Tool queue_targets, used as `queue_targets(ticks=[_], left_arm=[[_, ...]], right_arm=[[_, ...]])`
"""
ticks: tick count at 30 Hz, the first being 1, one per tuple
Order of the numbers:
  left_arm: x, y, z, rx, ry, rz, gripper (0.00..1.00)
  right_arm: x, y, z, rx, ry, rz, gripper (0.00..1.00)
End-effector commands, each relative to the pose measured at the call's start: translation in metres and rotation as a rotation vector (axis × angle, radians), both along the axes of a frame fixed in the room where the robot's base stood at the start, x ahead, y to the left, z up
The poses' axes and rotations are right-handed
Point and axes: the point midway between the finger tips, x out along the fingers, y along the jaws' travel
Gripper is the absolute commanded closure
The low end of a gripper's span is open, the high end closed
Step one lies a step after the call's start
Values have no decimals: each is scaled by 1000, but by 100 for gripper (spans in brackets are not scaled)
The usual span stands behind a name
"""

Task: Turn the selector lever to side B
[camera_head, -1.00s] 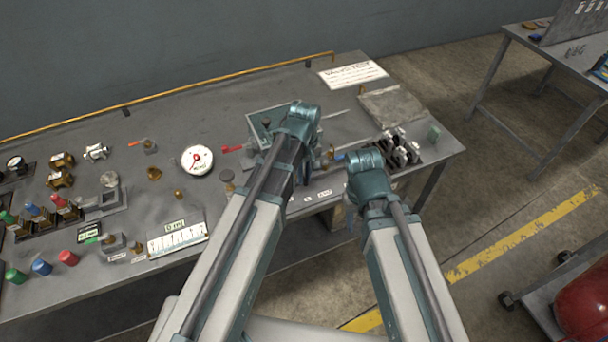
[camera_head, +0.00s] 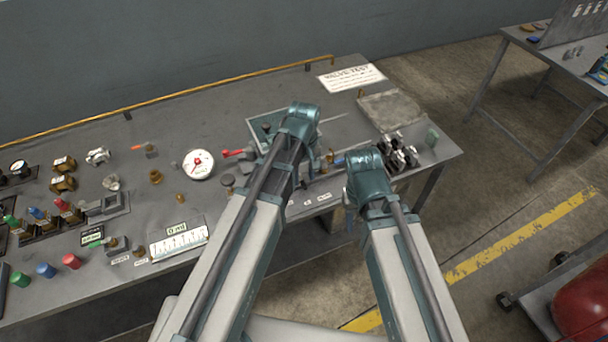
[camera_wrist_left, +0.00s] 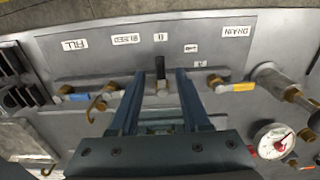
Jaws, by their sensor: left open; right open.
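The selector lever (camera_wrist_left: 162,86) shows in the left wrist view as a short dark upright piece with a pale base. It stands between the two fingers of my left gripper (camera_wrist_left: 162,76), which is open around it; I cannot tell whether either finger touches it. The label B (camera_wrist_left: 160,37) lies above the lever in that picture, and a small label A (camera_wrist_left: 200,63) lies to its right. In the head view my left arm hides the lever and gripper. My right gripper (camera_head: 350,218) is mostly hidden beneath its wrist, over the bench's front edge.
A round gauge (camera_head: 198,164) stands left of the panel. Several loose fittings cover the bench's left part. A slab (camera_head: 392,110) lies at the right.

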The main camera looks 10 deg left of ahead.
Motion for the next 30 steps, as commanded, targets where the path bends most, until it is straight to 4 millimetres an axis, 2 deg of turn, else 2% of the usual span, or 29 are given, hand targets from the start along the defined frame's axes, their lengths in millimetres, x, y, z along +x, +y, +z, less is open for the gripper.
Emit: queue_targets(ticks=[1, 19, 24, 30], left_arm=[[0, 0, 13, 0, 0, 0, 53], [0, 0, 104, 0, 0, 0, 53], [0, 0, 118, 0, 0, 0, 53], [0, 0, 120, 0, 0, 0, 53]], right_arm=[[0, 0, 13, 0, 0, 0, 53], [0, 0, 104, 0, 0, 2, 53], [0, 0, 119, 1, 0, -3, 53], [0, 0, 120, 1, 0, -5, 53]])
